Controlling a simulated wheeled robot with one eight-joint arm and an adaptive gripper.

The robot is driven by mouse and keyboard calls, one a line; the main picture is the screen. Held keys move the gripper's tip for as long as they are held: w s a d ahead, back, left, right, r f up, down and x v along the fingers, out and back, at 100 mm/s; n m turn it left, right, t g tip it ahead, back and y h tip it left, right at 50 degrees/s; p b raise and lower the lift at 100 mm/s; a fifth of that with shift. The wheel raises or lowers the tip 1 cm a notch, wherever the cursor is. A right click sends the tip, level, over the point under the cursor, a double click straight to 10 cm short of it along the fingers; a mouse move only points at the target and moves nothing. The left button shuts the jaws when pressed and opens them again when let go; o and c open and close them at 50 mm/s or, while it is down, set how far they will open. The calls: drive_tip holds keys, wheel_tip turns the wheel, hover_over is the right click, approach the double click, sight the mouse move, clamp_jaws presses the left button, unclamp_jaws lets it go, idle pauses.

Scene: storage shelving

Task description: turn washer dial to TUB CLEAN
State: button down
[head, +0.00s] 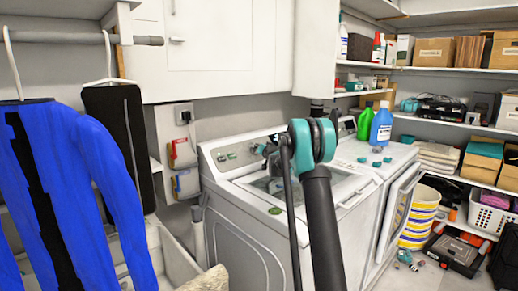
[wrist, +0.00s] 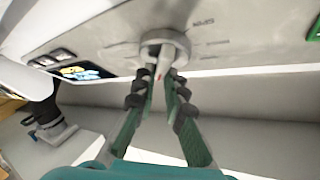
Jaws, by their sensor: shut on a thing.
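The washer (head: 240,205) is a white top-loader in the middle of the head view, with a control panel along its back. In the wrist view the washer dial (wrist: 181,42) is a pale round knob with a raised grip bar across it, on the light panel (wrist: 110,32). My gripper (wrist: 163,78) has its two dark-padded green fingers closed on the dial's grip bar from both sides. Small lettering shows beside the dial, but I cannot read its setting. In the head view my arm hides part of the panel and the dial.
A front-loading machine with its door (head: 400,210) open stands to the right. A blue bottle (head: 381,124) and a green bottle (head: 365,122) stand on top of it. A white cabinet (head: 220,45) hangs above. Blue clothing (head: 60,190) hangs at left.

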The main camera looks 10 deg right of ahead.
drive_tip(key=c, duration=1.6)
unclamp_jaws()
drive_tip(key=shift+s, duration=0.15)
drive_tip(key=v, duration=1.1)
drive_tip(key=shift+s+d, duration=0.15)
drive_tip(key=shift+s, duration=0.2)
